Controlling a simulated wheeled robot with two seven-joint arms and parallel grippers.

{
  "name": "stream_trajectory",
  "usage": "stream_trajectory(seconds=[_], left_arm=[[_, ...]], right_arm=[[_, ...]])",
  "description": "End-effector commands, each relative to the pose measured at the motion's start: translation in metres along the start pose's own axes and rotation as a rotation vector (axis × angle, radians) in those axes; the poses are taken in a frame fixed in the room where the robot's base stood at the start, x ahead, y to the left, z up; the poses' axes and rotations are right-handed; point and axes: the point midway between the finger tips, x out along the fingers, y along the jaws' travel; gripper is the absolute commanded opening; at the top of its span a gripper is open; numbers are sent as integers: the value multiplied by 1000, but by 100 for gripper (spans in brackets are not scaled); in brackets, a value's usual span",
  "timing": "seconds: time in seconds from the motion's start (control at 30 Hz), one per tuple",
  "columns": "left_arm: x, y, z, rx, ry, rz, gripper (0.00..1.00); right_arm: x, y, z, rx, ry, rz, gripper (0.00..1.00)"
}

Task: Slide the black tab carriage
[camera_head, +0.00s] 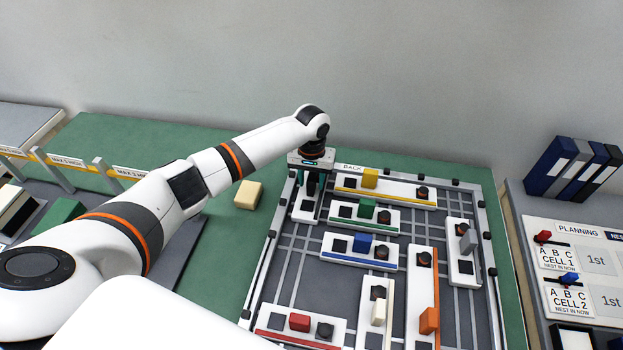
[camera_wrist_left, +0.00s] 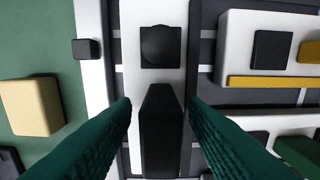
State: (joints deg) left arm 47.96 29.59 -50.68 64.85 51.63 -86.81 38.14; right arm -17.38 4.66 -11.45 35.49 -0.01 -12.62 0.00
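The black tab carriage (camera_head: 305,214) is a white block at the back left of the sliding board. In the left wrist view it runs up the middle, with a dark square (camera_wrist_left: 160,46) at its far end and an upright black tab (camera_wrist_left: 161,128) nearer. The gripper partly hides the tab in the head view. My right gripper is not in view.
The yellow tab carriage (camera_head: 399,194) lies close to the right, with the green tab carriage (camera_head: 346,221) and blue tab carriage (camera_head: 340,259) nearer the front. The board's light left rail (camera_head: 271,238) runs beside the carriage. A cream block (camera_head: 249,195) lies on the green table.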

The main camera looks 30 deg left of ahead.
Motion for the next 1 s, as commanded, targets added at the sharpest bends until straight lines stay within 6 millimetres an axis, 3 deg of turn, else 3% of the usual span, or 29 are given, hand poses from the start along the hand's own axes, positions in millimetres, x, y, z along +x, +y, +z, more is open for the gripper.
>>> stream_trajectory(seconds=[0.23, 0.7, 1.0], left_arm=[[-10, -1, 0, 1, 0, -1, 40], [-101, 0, 1, 0, -2, -2, 40], [-120, 0, 0, -1, 1, 0, 40]], right_arm=[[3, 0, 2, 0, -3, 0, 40], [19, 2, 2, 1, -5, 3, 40], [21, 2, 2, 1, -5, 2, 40]])
